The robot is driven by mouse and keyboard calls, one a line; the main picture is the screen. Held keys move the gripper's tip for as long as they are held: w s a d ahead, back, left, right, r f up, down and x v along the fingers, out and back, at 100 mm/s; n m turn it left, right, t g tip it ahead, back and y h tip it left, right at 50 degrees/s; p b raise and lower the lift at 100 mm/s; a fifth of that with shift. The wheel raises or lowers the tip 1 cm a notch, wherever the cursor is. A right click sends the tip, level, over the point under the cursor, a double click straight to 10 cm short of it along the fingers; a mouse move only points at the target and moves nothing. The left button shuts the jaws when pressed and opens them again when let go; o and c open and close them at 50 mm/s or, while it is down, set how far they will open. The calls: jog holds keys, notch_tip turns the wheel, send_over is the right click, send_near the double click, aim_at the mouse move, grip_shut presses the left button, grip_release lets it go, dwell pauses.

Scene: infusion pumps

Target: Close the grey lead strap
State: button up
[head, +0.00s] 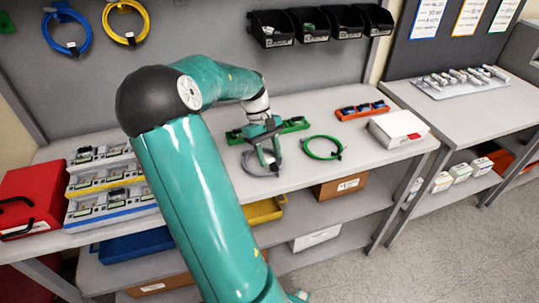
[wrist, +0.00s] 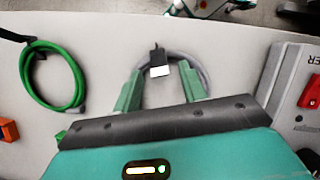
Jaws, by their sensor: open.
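The grey lead (head: 248,168) lies coiled on the bench under my gripper (head: 267,160) in the head view. In the wrist view the grey lead (wrist: 203,72) curves behind my fingers, and part of its loop is hidden by the gripper body. Its black strap (wrist: 156,51), with a white tag (wrist: 160,71), sits at the far side of the coil. My gripper (wrist: 160,84) is open and empty, with one green finger on each side of the tag in the picture. Whether the fingers touch the coil, and how the strap's ends lie, I cannot tell.
A coiled green lead (head: 322,147) lies right of the grey one. A green rail (head: 292,125) is behind, and a white box (head: 398,129) and orange tray (head: 362,111) stand to the right. Stacked pumps (head: 105,180) and a red case (head: 32,197) are at left.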

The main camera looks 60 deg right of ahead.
jog(key=shift+s+f, duration=0.1)
jog(key=shift+f, duration=0.15)
grip_shut()
